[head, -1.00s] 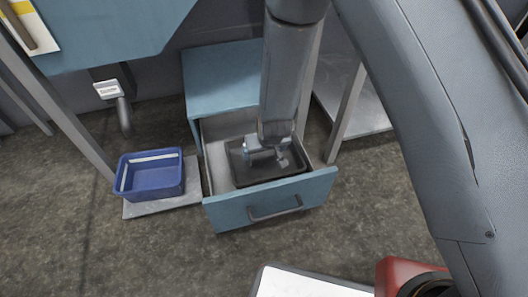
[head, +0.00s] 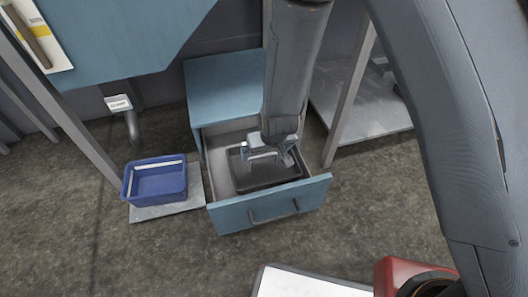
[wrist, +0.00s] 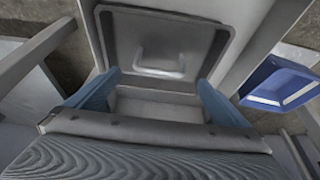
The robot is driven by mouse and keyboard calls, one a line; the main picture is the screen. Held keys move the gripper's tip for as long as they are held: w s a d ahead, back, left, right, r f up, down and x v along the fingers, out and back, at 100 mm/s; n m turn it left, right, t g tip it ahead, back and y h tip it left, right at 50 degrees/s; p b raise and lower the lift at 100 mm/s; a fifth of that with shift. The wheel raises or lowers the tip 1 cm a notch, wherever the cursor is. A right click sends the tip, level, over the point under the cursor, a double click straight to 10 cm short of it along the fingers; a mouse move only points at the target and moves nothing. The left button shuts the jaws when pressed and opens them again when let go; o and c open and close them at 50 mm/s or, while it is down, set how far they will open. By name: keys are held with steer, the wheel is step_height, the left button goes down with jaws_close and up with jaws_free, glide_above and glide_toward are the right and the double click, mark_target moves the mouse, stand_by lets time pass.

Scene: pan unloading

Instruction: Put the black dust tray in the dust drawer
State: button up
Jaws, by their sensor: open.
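The black dust tray (head: 268,178) lies inside the pulled-out blue dust drawer (head: 235,215), within its grey walls. In the wrist view the tray (wrist: 130,40) shows with a pale raised handle (wrist: 160,66) inside it; the drawer floor (wrist: 160,107) shows between the fingers. My gripper (head: 268,158) is just above the tray, pointing down, with its fingers spread. In the wrist view my gripper (wrist: 160,92) has one blue finger on each side and nothing between them. The tray's far part is partly hidden by my arm in the head view.
A blue bin (head: 157,182) stands on a grey plate (head: 170,211) left of the drawer. Grey frame legs stand on both sides of the cabinet (head: 222,85). The floor in front of the drawer (head: 130,260) is mostly clear.

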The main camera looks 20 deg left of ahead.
steer(key=s+d+r+g, duration=0.1)
steer(key=s+r, duration=0.3)
steer(key=r, duration=0.6)
steer(key=s+d+r+g, duration=0.15)
steer(key=s+r, duration=0.25)
steer(key=r, duration=0.6)
steer(key=s+d+r+g, duration=0.1)
steer(key=s+d+r, duration=0.9)
steer(key=s+r, duration=0.3)
steer(key=shift+s+r+h+p, duration=0.3)
steer(key=shift+s+p, duration=0.15)
steer(key=shift+s, duration=0.7)
